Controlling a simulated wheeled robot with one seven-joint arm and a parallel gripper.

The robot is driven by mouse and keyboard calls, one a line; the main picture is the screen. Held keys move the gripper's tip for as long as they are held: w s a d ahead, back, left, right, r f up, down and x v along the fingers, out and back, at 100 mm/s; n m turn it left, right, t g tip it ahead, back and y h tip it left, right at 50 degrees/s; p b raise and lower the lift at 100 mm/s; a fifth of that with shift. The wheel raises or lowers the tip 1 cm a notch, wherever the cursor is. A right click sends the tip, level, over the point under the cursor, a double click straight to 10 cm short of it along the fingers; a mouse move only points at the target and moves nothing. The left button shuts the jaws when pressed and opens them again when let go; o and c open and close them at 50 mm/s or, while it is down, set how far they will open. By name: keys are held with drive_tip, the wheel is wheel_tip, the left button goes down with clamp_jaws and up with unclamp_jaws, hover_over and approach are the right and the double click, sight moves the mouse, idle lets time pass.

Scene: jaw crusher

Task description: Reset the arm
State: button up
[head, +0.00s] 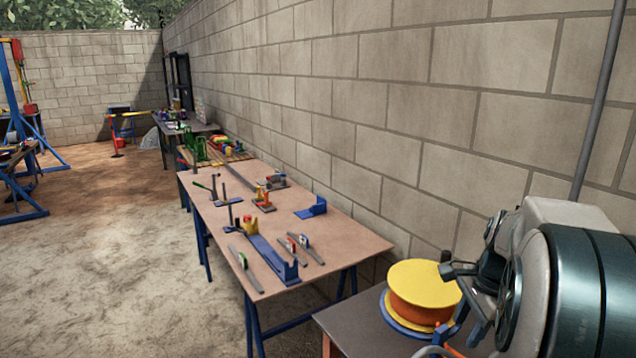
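My arm, white with dark rounded joints, fills the lower right of the head view. It is folded close to the camera. My gripper (462,300) seems to be the grey jointed part at the arm's left end, beside a yellow and orange spool (424,282). The arm's bulk and the picture edge hide part of it, so I cannot tell whether its fingers are open or shut. I see nothing clearly held in it. I cannot tell whether it touches the spool.
The spool stands on a dark table (350,325) below the arm. A brown workbench (340,238) with several tools and a blue cradle (272,258) stands beyond. A block wall (400,110) runs along the right. The dirt floor (110,250) at left is clear.

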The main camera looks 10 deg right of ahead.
drive_tip(key=s+a+n, duration=0.6)
drive_tip(key=a+n, duration=0.3)
drive_tip(key=s+a+f+n+t+h, duration=0.1)
drive_tip(key=s+a+n, duration=0.5)
drive_tip(key=a+n, duration=0.3)
drive_tip(key=shift+a, duration=0.4)
drive_tip(key=shift+s+f, duration=0.1)
